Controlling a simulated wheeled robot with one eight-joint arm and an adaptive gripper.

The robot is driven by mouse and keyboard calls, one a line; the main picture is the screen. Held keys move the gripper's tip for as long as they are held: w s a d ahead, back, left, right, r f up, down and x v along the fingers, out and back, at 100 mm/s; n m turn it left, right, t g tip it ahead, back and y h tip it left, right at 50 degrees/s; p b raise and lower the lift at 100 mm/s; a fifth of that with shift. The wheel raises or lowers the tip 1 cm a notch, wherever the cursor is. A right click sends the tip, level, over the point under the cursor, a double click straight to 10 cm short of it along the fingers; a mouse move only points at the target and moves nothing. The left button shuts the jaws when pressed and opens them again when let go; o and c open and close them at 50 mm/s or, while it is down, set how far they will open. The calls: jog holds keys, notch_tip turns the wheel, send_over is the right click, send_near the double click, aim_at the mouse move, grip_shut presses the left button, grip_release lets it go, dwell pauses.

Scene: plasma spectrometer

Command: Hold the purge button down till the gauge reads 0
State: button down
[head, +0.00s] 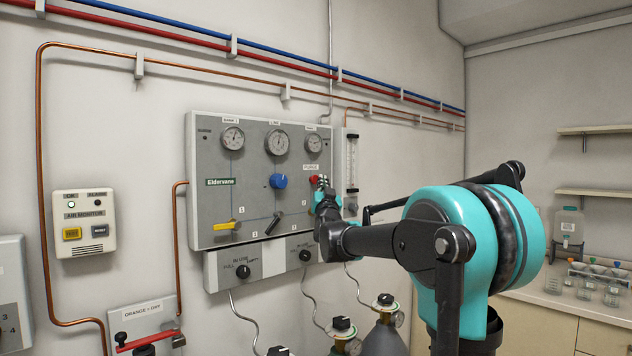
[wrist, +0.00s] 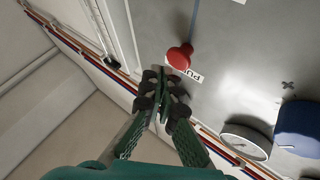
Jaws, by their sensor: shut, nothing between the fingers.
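The red purge button (head: 313,179) sits on the grey gas panel (head: 205,165), below the right gauge (head: 313,143). The label above it reads as PURGE; in the wrist view the button (wrist: 180,57) stands out from the panel as a round red knob, with the label partly hidden. My gripper (head: 322,184) is shut and empty, just right of the button in the head view. In the wrist view its fingertips (wrist: 164,82) are together just below the button, with a small gap in the picture. Gauge needles are too small to read surely.
The panel also has a left gauge (head: 232,138), a middle gauge (head: 277,142), a blue knob (head: 279,181) and a yellow lever (head: 227,226). A flowmeter (head: 350,160) stands close on the right. Gas cylinders (head: 384,335) stand below.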

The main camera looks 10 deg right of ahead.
jog(key=shift+w+a, duration=0.1)
jog(key=shift+w, duration=0.05)
jog(key=shift+w+a, duration=0.15)
jog(key=shift+w, duration=0.05)
jog(key=shift+w+a, duration=0.35)
jog(key=shift+w, duration=0.15)
dwell(2.6)
jog(key=shift+s, duration=0.1)
dwell(1.8)
jog(key=shift+s+d, duration=0.55)
jog(key=shift+s, duration=0.2)
jog(key=shift+d, duration=0.1)
jog(key=s+d, duration=0.1)
jog(key=s, duration=0.1)
jog(key=s+d, duration=0.1)
jog(key=s, duration=0.1)
jog(key=shift+d, duration=0.4)
